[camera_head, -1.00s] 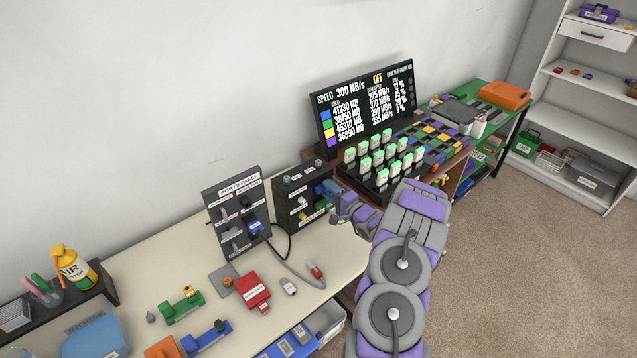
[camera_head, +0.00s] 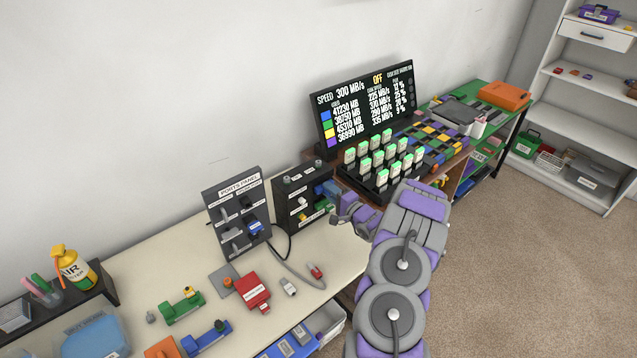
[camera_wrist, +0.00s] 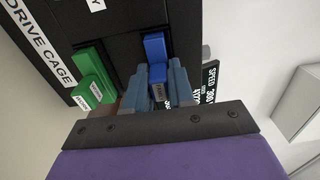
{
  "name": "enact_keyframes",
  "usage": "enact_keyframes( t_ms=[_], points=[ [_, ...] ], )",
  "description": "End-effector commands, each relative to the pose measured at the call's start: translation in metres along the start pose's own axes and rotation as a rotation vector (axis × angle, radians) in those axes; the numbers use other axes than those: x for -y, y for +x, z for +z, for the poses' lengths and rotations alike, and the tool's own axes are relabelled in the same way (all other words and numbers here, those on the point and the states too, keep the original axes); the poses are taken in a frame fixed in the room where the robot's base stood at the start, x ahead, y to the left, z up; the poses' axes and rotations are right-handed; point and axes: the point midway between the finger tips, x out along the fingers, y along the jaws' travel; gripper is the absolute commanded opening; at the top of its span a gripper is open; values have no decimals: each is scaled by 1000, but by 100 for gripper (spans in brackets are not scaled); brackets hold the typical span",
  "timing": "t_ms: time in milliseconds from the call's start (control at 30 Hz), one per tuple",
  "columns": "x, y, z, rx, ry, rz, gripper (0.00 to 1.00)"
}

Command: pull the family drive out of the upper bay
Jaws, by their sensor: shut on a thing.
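The black drive cage (camera_head: 291,206) stands on the bench beside the ports panel. It fills the upper left of the wrist view (camera_wrist: 125,35). A blue drive (camera_wrist: 155,48) with a small label sits in one bay, and its blue also shows in the head view (camera_head: 323,189). I cannot read the label surely. A green drive (camera_wrist: 92,72) is in the neighbouring bay, at left in the wrist view. My gripper (camera_wrist: 163,85) is shut on the blue drive, a finger on each side. In the head view my gripper (camera_head: 337,205) is at the cage's right side.
The ports panel (camera_head: 238,212) with a cable stands left of the cage. A dark rack of several lit modules (camera_head: 382,163) and a screen (camera_head: 367,100) are close behind and right of my gripper.

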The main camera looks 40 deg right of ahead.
Motion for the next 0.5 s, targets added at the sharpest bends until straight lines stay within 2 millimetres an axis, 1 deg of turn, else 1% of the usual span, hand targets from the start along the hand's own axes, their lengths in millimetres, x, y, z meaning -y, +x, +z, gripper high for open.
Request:
enact_keyframes(
  t_ms=[500],
  points=[
    [-2, -8, 0, 0, 3, 4, 0]
  ],
)
